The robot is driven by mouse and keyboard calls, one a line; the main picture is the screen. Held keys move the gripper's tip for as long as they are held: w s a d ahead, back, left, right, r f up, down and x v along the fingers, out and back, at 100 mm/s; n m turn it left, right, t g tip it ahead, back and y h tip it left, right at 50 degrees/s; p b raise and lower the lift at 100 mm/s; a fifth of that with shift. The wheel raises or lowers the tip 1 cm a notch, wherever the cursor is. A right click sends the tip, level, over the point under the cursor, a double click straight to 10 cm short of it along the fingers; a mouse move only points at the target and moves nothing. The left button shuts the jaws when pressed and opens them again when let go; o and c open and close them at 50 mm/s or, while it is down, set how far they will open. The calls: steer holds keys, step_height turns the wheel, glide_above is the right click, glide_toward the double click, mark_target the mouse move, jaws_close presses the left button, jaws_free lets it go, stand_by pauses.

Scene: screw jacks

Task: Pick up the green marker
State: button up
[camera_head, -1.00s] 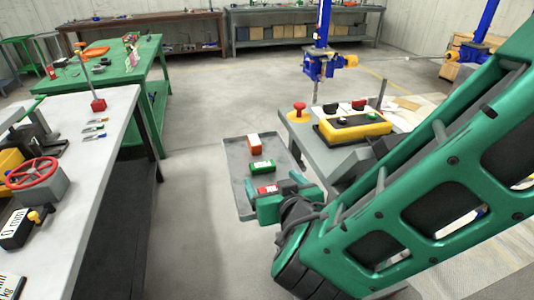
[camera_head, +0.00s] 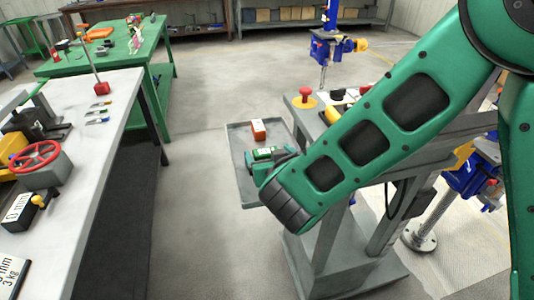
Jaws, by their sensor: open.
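The green marker (camera_head: 264,152), a small green block with a pale top, lies on the grey tray (camera_head: 239,145). It is right beside my gripper (camera_head: 266,163), which partly covers it from the near side. My gripper is low over the tray and open. Its fingertips are mostly hidden by my own wrist, so I cannot tell whether they are around the block or touching it. An orange-red block (camera_head: 259,130) lies just behind the green one.
A pedestal with a red button (camera_head: 304,97) stands right of the tray, close to my arm. A white bench (camera_head: 120,95) with a red handwheel (camera_head: 35,158) is at left. A green table (camera_head: 120,48) stands behind it. The floor between bench and tray is clear.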

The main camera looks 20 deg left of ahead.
steer(key=shift+w+a+f, duration=0.2)
steer(key=shift+w+a, duration=0.05)
steer(key=shift+w, duration=0.15)
steer(key=c, duration=1.1)
steer(key=shift+s, duration=0.1)
steer(key=shift+c, duration=0.2)
steer(key=shift+r, duration=0.15)
